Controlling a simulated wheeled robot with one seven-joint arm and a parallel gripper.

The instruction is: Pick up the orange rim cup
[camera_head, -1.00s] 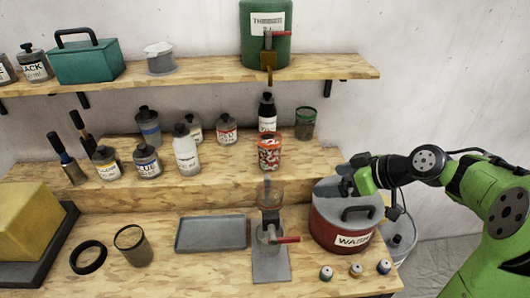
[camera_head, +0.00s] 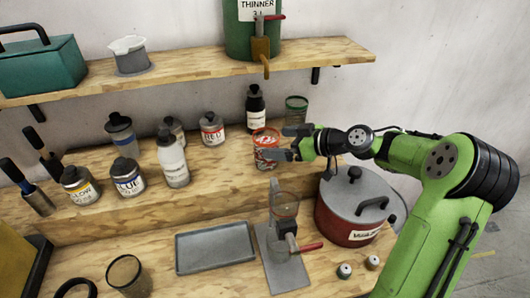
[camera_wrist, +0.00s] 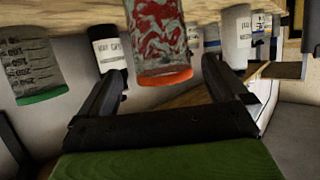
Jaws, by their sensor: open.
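The orange rim cup (camera_head: 265,149) is a clear cup with red blotches. It stands on the middle step of the wooden bench. My gripper (camera_head: 290,143) is open at the cup's right side, its fingers pointing left toward it. In the wrist view the cup (camera_wrist: 159,40) appears inverted, its orange rim toward my palm. It lies ahead of the gap between my two fingers (camera_wrist: 165,95). I cannot tell whether a finger touches it.
A green rim cup (camera_head: 296,109) and a black bottle (camera_head: 256,109) stand close behind. Bottles, including the red-label one (camera_head: 212,129), stand left. The red wash pot (camera_head: 345,217) is below my arm. The upper shelf (camera_head: 190,73) hangs above.

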